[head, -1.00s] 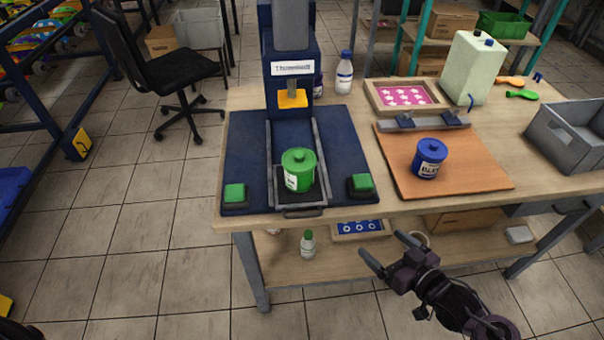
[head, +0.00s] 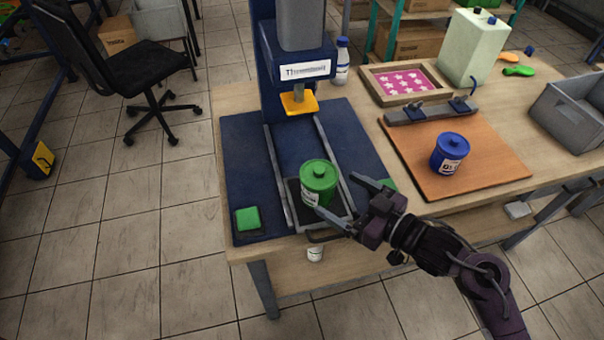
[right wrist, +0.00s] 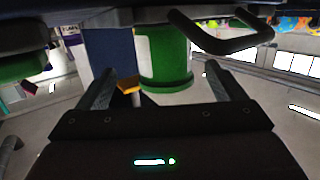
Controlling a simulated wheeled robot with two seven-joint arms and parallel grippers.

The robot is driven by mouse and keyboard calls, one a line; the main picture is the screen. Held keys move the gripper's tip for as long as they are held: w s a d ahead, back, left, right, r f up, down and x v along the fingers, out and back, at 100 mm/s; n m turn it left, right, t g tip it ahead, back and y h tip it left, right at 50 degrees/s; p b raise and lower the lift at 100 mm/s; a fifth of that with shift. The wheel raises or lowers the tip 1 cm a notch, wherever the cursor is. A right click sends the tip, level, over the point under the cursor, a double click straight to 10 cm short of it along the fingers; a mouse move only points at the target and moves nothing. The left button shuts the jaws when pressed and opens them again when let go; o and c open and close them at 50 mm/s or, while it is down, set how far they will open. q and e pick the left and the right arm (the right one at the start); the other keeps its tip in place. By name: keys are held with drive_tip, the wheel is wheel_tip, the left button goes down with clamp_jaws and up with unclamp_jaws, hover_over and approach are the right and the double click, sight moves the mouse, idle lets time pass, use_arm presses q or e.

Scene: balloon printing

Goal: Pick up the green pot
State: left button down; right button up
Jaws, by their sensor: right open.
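The green pot (head: 319,181), with a white label and a lid, stands upright on the black sliding plate of the blue press (head: 306,63). My right gripper (head: 345,201) is open, just in front and to the right of the pot. Its near finger overlaps the pot's lower edge in the head view; I cannot tell whether they touch. In the right wrist view the pot (right wrist: 162,62) appears beyond and between the two open fingers (right wrist: 165,92). My left gripper is not in view.
A green button (head: 248,219) sits at the press's front left corner; another is partly hidden by my right gripper. The tray's dark handle (right wrist: 225,42) is close to my right gripper. A blue pot (head: 449,153) stands on the orange board (head: 490,177). A grey crate (head: 570,112) is at right.

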sight(332, 192)
drive_tip(key=shift+w+a, duration=0.35)
drive_tip(key=shift+a, duration=0.05)
drive_tip(key=shift+x, duration=1.2)
drive_tip(key=shift+w+a+f+p, duration=0.15)
drive_tip(key=shift+w+a+f, duration=0.1)
drive_tip(key=shift+a, duration=0.35)
drive_tip(key=shift+w+a+f+p, duration=0.15)
drive_tip(key=shift+w+a+f, duration=0.1)
drive_tip(key=shift+a, duration=0.3)
drive_tip(key=shift+w+a, duration=0.2)
drive_tip(key=shift+a, duration=0.05)
drive_tip(key=c, duration=1.2)
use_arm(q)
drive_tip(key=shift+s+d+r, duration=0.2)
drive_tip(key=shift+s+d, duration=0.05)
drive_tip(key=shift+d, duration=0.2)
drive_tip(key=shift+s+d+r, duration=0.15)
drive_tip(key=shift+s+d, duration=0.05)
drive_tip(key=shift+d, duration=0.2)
use_arm(e)
drive_tip(key=shift+c, duration=0.5)
